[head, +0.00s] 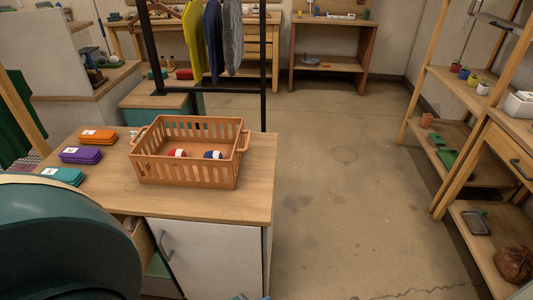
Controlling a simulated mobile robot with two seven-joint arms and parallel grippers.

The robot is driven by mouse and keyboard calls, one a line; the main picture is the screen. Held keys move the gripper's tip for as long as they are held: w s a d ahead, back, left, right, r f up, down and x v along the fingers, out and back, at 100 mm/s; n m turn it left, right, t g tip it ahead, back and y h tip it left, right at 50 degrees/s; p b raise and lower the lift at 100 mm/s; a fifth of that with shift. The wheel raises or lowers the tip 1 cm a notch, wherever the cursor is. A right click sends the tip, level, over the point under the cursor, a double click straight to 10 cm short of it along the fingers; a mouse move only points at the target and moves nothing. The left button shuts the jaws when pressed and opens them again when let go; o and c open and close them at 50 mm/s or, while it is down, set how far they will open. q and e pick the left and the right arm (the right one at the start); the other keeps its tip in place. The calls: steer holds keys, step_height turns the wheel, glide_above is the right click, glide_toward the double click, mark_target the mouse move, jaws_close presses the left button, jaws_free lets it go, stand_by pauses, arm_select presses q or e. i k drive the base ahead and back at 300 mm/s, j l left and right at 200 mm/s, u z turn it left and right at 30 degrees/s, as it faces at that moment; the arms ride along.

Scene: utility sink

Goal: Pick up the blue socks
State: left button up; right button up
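The blue socks (213,154) are a small rolled bundle with a white band. They lie inside an orange-brown slatted basket (187,172), partly seen over and through its front wall. A similar red bundle (177,153) with a white band lies to their left in the same basket. The basket stands on the wooden top of a cabinet (245,203). Neither of my grippers can be made out in the head view.
Folded orange (98,136), purple (80,155) and teal (63,176) cloths lie left of the basket. A black rack with hanging clothes (212,40) stands behind. Wooden shelves (455,130) line the right. The floor (345,170) between is clear.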

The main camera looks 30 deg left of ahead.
mark_target(218, 154)
steer(key=i+l+z, duration=0.35)
steer(key=i+l, duration=0.15)
steer(key=i, duration=0.25)
steer(key=i+l+z, duration=0.2)
steer(key=i, duration=0.2)
steer(key=i+j+u, duration=0.1)
steer(key=i+u, duration=0.75)
steer(key=i+l+u, duration=0.1)
steer(key=i+u, duration=0.15)
steer(key=u, duration=0.2)
steer(key=i+u, duration=0.25)
steer(key=u, duration=0.25)
steer(key=i+l+u, duration=0.1)
steer(key=i+u, duration=0.15)
steer(key=u, duration=0.25)
steer(key=i+l+u, duration=0.2)
steer(key=u, duration=0.3)
